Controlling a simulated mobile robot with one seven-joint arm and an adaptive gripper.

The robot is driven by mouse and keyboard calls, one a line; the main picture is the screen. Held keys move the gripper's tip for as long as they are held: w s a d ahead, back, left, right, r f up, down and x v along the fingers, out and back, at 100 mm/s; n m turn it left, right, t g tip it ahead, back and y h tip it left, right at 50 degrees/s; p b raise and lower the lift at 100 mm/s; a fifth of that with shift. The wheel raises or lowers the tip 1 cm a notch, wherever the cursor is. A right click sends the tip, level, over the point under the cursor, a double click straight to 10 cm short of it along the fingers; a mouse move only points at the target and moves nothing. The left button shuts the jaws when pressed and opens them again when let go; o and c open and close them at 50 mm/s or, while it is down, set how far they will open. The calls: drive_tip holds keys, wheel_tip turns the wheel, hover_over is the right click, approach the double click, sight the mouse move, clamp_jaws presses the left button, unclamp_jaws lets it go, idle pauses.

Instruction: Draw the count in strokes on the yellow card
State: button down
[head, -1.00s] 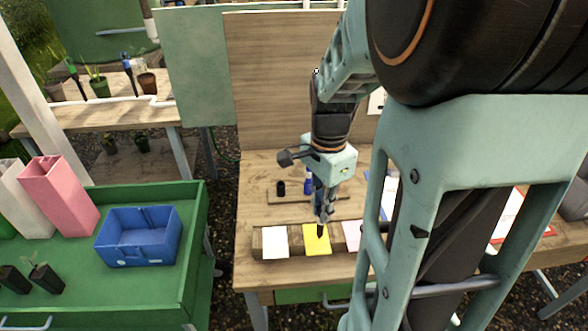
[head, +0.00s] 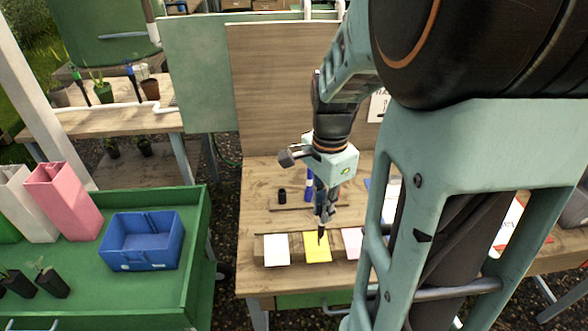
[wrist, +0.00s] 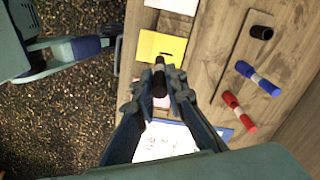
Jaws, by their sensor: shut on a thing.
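The yellow card (head: 314,254) lies on the wooden bench between a white card (head: 277,250) and a pink card (head: 352,240). My gripper (head: 324,212) is above the yellow card, pointing down, shut on a black marker (wrist: 159,82). The marker's tip is at or just over the card's upper right part; whether it touches I cannot tell. In the wrist view the yellow card (wrist: 152,44) shows a small dark mark near the tip, which could be ink or shadow.
A blue marker (wrist: 258,78), a red marker (wrist: 239,111) and a black cap-like piece (wrist: 261,32) are on a wooden holder behind the cards. A white sheet with marks (wrist: 165,145) lies beside them. A green table with a blue bin (head: 142,242) stands left.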

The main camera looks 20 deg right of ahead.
drive_tip(key=shift+r, duration=0.1)
drive_tip(key=shift+w+a+f+p, duration=0.15)
drive_tip(key=shift+w+f+p, duration=0.3)
drive_tip(key=shift+w+p, duration=0.3)
drive_tip(key=shift+w+a+f+p, duration=0.15)
drive_tip(key=shift+w+f+p, duration=0.3)
drive_tip(key=shift+w+p, duration=0.25)
drive_tip(key=shift+s+f+b, duration=0.1)
drive_tip(key=shift+f+b, duration=0.4)
drive_tip(key=shift+f, duration=0.15)
idle(0.9)
drive_tip(key=shift+s+a, duration=0.2)
drive_tip(key=shift+s, duration=0.4)
drive_tip(key=shift+s+a, duration=0.15)
drive_tip(key=shift+s, duration=0.4)
idle(1.5)
drive_tip(key=shift+r, duration=0.1)
drive_tip(key=shift+r+p, duration=1.2)
drive_tip(key=shift+r, duration=0.2)
